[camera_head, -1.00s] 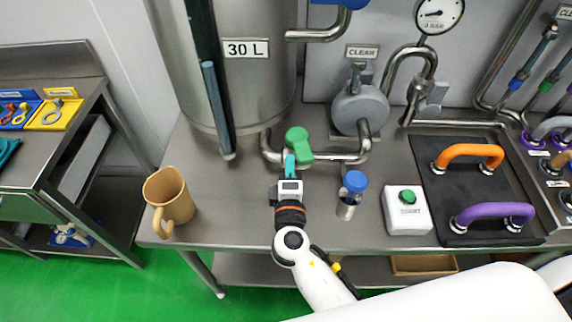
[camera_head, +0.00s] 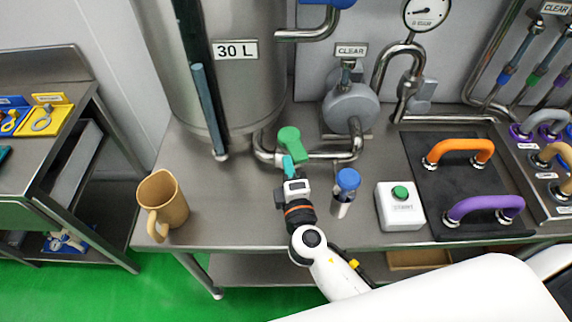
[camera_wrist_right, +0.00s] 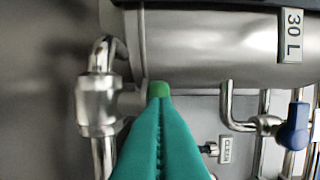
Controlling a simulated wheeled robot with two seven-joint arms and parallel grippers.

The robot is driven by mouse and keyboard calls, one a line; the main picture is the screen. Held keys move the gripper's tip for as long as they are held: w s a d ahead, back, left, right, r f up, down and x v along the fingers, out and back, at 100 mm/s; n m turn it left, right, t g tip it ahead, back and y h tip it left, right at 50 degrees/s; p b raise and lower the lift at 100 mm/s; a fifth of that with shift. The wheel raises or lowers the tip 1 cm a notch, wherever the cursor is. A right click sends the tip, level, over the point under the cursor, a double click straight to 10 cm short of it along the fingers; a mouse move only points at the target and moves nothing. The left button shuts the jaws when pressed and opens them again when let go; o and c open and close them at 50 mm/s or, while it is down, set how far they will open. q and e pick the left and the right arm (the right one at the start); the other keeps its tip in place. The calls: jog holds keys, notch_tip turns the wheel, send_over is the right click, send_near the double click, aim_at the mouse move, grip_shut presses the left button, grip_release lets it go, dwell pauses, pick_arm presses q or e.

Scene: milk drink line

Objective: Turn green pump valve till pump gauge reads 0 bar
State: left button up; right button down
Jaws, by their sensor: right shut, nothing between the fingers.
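The green pump valve handle (camera_head: 291,143) sits on the steel pipe below the tank in the head view, lying slantwise. My right gripper (camera_head: 288,163) is shut with nothing between its teal fingers. Its tips are at the near side of the green handle; whether they touch it I cannot tell. In the right wrist view the closed fingers (camera_wrist_right: 159,105) cover most of the handle, and only a green bit (camera_wrist_right: 158,89) shows beyond the tips. The pump gauge (camera_head: 427,12) is at the top of the head view, its needle too small to read surely. My left gripper is not in view.
The grey pump (camera_head: 349,108) stands right of the valve. A tan jug (camera_head: 162,204) stands at the table's left. The table between jug and gripper is clear.

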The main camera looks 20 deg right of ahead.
aim_at(302, 162)
jog(key=shift+s+d+n+y, duration=0.1)
jog(key=shift+d+n+y, duration=0.55)
jog(key=shift+y, duration=0.35)
jog(key=shift+s+d+n+y, duration=0.1)
jog(key=shift+d+n+y, duration=0.5)
jog(key=shift+y, duration=0.4)
jog(key=shift+d, duration=0.6)
